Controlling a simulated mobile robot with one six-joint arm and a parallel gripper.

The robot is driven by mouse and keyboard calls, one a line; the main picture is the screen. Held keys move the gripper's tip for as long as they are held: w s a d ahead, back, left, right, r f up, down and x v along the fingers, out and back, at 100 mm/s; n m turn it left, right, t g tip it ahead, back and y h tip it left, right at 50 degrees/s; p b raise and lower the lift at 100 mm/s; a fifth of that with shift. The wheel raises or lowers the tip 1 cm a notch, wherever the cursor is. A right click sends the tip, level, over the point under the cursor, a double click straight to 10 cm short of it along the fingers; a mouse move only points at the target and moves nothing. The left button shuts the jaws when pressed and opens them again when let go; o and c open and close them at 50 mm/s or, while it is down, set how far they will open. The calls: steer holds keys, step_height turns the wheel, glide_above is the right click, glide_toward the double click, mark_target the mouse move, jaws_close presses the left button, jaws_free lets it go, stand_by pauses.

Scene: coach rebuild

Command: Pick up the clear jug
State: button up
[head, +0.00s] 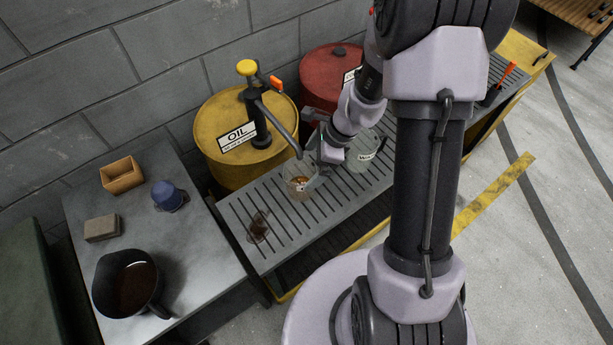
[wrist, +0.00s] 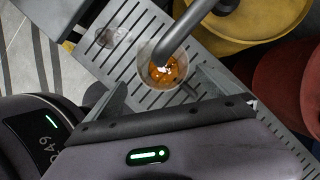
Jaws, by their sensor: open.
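A clear jug (head: 299,186) with a little amber liquid stands on the slotted rack under the curved spout of the oil drum's pump. It also shows in the wrist view (wrist: 150,52), with the dark spout end over it. My gripper (wrist: 160,82) is open and empty, its two fingers spread on either side of the jug's near side. In the head view my gripper (head: 318,167) is close beside the jug, on its right. Whether a finger touches the jug I cannot tell. A second clear vessel (head: 360,160) with a label stands behind my gripper, partly hidden by my arm.
The yellow oil drum (head: 215,165) and a red drum (head: 326,72) stand behind the slotted rack (head: 330,208). A small clear cup (head: 257,229) is at the rack's left end.

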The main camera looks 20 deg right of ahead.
mark_target(301, 178)
steer(key=b+x, duration=0.1)
steer(key=x, duration=0.2)
steer(key=b+x, duration=0.2)
steer(key=x, duration=0.1)
steer(key=d+b+x, duration=0.1)
steer(key=b+x, duration=0.1)
steer(key=x, duration=0.2)
steer(key=shift+w+f, duration=0.2)
steer(key=shift+f, duration=0.05)
steer(key=shift+a+r, duration=0.1)
steer(key=shift+r, duration=0.1)
steer(key=c, duration=1.7)
